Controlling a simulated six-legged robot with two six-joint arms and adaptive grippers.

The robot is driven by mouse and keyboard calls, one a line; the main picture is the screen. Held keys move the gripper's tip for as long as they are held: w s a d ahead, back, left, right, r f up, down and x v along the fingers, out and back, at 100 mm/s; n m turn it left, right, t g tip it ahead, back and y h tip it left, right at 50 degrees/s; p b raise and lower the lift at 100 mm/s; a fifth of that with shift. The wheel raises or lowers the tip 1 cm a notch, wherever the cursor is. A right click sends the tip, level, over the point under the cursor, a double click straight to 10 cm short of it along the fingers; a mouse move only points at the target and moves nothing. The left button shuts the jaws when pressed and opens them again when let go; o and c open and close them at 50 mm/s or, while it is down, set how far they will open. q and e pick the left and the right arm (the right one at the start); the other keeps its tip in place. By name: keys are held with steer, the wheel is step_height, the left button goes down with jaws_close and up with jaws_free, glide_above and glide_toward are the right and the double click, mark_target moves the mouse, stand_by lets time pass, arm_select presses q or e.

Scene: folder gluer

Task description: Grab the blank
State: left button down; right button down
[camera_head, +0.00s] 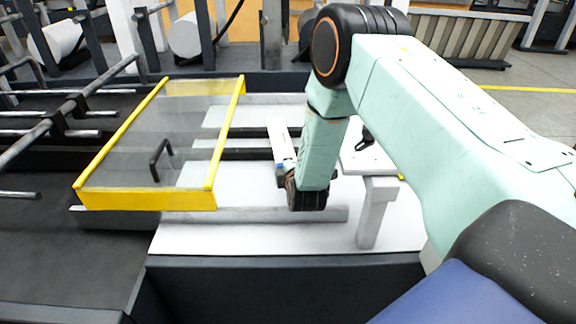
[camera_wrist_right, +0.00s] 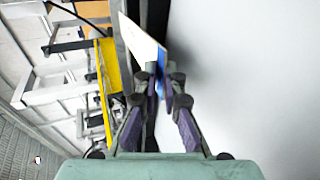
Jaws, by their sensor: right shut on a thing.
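The blank (camera_head: 281,142) is a thin white piece with a small blue patch, standing up at the front of my right arm's wrist in the head view. In the right wrist view the blank (camera_wrist_right: 143,45) shows a pale face and a blue edge. My right gripper (camera_wrist_right: 163,78) is shut on its near edge, with the fingertips on either side. In the head view the wrist mostly hides the fingers. My left gripper is not in view.
A clear guard with a yellow frame (camera_head: 150,200) and black handle stands left of my right arm. A white machine bed (camera_head: 240,238) lies below it. A grey post (camera_head: 375,212) with a white plate stands just right of the wrist. Rollers fill the left side.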

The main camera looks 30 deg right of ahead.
steer(key=shift+r+p, duration=1.2)
steer(key=shift+p, duration=0.1)
steer(key=shift+s+f, duration=0.1)
steer(key=shift+s, duration=0.05)
steer(key=shift+s+a, duration=0.15)
steer(key=shift+s, duration=0.05)
steer(key=p+v, duration=0.8)
steer(key=v, duration=0.6)
steer(key=shift+s+f+p, duration=0.2)
steer(key=shift+f+p, duration=0.1)
steer(key=shift+p, duration=0.1)
steer(key=shift+a+r, duration=0.1)
